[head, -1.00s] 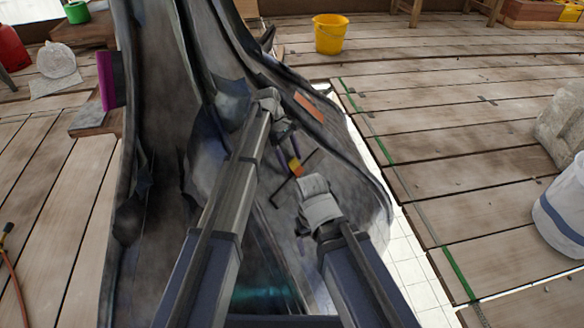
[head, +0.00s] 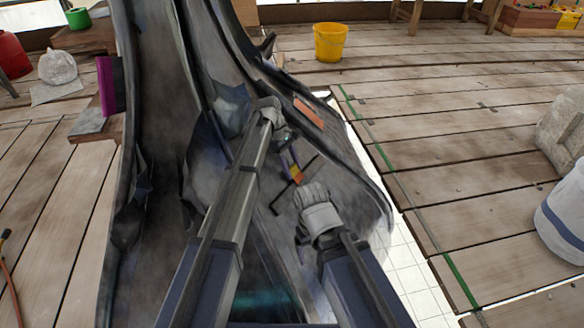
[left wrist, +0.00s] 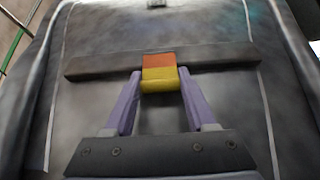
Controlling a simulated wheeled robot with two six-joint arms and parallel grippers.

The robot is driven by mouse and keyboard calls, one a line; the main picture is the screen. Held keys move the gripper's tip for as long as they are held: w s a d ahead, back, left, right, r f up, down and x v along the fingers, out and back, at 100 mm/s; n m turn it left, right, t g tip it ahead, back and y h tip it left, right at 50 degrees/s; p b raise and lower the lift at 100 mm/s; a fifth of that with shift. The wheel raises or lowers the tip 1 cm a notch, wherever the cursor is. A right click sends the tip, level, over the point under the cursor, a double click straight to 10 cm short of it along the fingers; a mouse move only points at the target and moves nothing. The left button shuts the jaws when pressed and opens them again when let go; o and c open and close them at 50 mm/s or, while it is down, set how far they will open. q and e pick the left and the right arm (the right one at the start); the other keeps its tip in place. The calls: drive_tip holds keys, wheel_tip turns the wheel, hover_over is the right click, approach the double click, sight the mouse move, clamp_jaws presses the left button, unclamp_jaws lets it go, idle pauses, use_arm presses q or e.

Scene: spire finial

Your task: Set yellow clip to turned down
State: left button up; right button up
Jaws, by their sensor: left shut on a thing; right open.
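The yellow clip (left wrist: 159,84) is a small block, orange on its upper part and yellow on its lower part, at the middle of a dark bar (left wrist: 95,65) on the grey spire surface. My left gripper (left wrist: 160,76) is shut on it, one purple fingertip at each side. In the head view the clip (head: 296,173) shows at the fingertips of my left gripper (head: 292,163), against the same dark bar. My right gripper (head: 311,195) is just below and right of it, apart from the clip; its fingers are hidden by its wrist.
The grey spire (head: 160,200) fills the middle, with an orange strip (head: 308,112) on its right side. Plank floor lies to both sides. A yellow bucket (head: 330,42) stands behind, and a white bucket (head: 565,215) stands at the right.

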use_arm(q)
clamp_jaws()
drive_tip(key=shift+w+a+f+g+h+b, duration=0.15)
drive_tip(key=shift+f+g+h+b, duration=0.2)
drive_tip(key=shift+b, duration=0.3)
drive_tip(key=shift+c, duration=1.1)
unclamp_jaws()
drive_tip(key=shift+r, duration=0.2)
drive_tip(key=o, duration=1.4)
drive_tip(key=shift+c, duration=0.2)
drive_tip(key=p+v, duration=0.6)
drive_tip(key=shift+r, duration=0.3)
drive_tip(key=shift+w+a+r+p, duration=0.15)
drive_tip(key=shift+a+r+p, duration=0.3)
drive_tip(key=shift+p, duration=0.2)
